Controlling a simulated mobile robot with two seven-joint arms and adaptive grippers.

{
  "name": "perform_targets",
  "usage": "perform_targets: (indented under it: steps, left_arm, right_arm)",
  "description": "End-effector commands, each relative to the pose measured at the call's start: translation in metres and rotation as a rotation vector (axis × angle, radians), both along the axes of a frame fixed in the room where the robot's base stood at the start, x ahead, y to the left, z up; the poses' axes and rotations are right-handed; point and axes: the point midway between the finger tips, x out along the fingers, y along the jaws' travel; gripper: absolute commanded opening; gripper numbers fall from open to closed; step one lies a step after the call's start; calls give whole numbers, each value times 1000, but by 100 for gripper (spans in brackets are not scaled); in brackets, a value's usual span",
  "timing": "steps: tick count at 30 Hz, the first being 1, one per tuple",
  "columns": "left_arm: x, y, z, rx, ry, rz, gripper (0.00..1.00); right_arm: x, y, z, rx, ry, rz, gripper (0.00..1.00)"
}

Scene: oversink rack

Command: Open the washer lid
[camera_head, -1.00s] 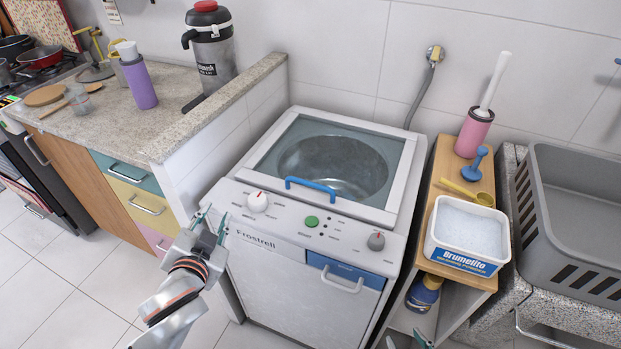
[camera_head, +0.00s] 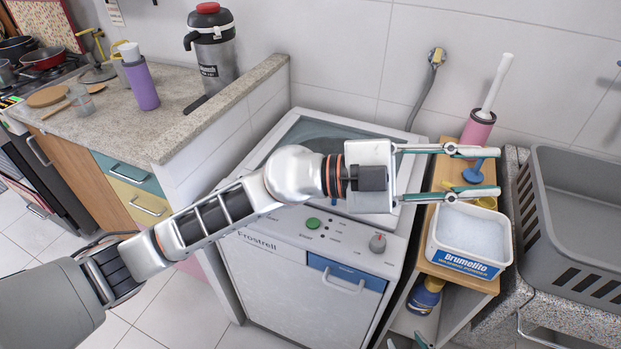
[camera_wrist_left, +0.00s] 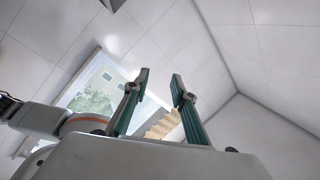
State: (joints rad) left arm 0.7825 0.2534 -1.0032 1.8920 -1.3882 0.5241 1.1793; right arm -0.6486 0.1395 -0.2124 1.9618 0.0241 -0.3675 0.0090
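The white washer (camera_head: 285,285) stands in the middle of the head view. Its glass lid (camera_head: 305,128) lies shut on top, with grey framing; its blue handle is hidden behind my left arm. My left gripper (camera_head: 495,172) reaches across above the lid and points right, fingers apart and empty, over the wooden shelf side. In the left wrist view the two fingers (camera_wrist_left: 160,80) are spread with nothing between them. My right gripper (camera_head: 408,342) shows only as fingertips at the bottom edge, apart from each other, near the washer's lower right.
A wooden shelf unit (camera_head: 450,262) right of the washer holds a tub of washing powder (camera_head: 468,240), a blue tool (camera_head: 473,172) and a pink brush holder (camera_head: 478,128). A grey basin (camera_head: 575,190) stands further right. A low tiled wall with a stone top (camera_head: 235,95) borders the left.

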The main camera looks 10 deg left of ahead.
Motion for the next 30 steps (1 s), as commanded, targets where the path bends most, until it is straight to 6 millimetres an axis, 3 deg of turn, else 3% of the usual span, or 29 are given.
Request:
perform_targets:
  steps: [2,5,8,12,15,18,21,25,30]
  left_arm:
    - [-6,-9,-32,188,-22,-84,26]
    - [-3,-3,-79,454,-15,-141,26]
    - [19,21,-123,733,14,-127,26]
    - [72,83,-162,1111,93,22,26]
    - [114,137,-168,1328,173,198,26]
    - [147,185,-160,1474,249,378,26]
    - [167,218,-150,1552,308,518,26]
    - [177,239,-143,1592,350,606,26]
    - [180,240,-158,1599,357,616,26]
  right_arm:
    - [0,0,0,0,0,0,40]
    - [0,0,0,0,0,0,40]
    - [0,0,0,0,0,0,40]
    - [0,0,0,0,0,0,40]
    - [0,0,0,0,0,0,40]
    - [0,0,0,0,0,0,40]
    - [0,0,0,0,0,0,40]
    - [0,0,0,0,-1,0,40]
    - [0,0,0,0,-1,0,40]
